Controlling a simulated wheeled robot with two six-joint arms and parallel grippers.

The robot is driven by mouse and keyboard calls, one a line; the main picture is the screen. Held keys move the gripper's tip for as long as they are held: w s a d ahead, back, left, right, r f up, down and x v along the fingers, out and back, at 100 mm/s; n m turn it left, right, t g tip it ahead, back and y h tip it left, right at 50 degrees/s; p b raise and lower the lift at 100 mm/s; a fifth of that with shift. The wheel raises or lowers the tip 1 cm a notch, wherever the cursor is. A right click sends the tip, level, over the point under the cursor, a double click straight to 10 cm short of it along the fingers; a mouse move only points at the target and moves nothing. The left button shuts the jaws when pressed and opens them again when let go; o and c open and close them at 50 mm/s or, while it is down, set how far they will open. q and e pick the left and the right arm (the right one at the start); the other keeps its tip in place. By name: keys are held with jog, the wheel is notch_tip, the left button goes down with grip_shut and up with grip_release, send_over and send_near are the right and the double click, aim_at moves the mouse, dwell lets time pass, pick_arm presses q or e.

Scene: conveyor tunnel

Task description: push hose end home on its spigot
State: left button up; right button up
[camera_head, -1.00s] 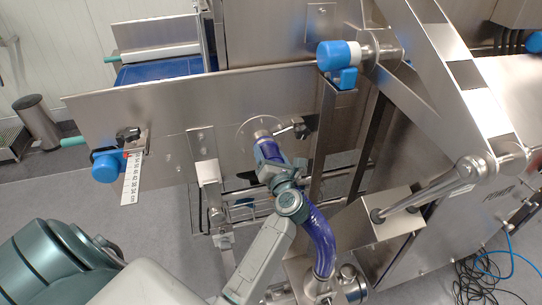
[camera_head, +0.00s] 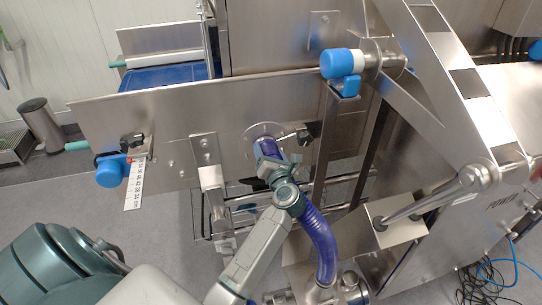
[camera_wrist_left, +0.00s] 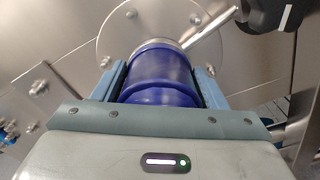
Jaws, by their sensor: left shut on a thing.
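The hose (camera_head: 320,240) is purple-blue and ribbed, and curves up from the low fittings to my left gripper (camera_head: 269,160). The gripper is shut around the hose close to its end. In the left wrist view the hose end (camera_wrist_left: 160,75) lies between the two fingers (camera_wrist_left: 162,88). It faces a round metal flange (camera_wrist_left: 112,35) on the steel panel. A narrow silver rim, seemingly of the spigot (camera_wrist_left: 157,43), shows at the hose mouth. How far the hose sits over it is hidden. My right gripper does not show.
A lever with a black knob (camera_head: 305,133) sticks out right beside the flange. A steel bracket (camera_head: 207,160) stands to the left, and a steel upright (camera_head: 325,150) to the right. A blue-capped roller (camera_head: 340,63) is above. Cables (camera_head: 485,280) lie on the floor at right.

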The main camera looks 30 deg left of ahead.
pick_arm(q)
jog(key=o, duration=1.4)
jog(key=shift+o, duration=0.2)
jog(key=v, duration=1.1)
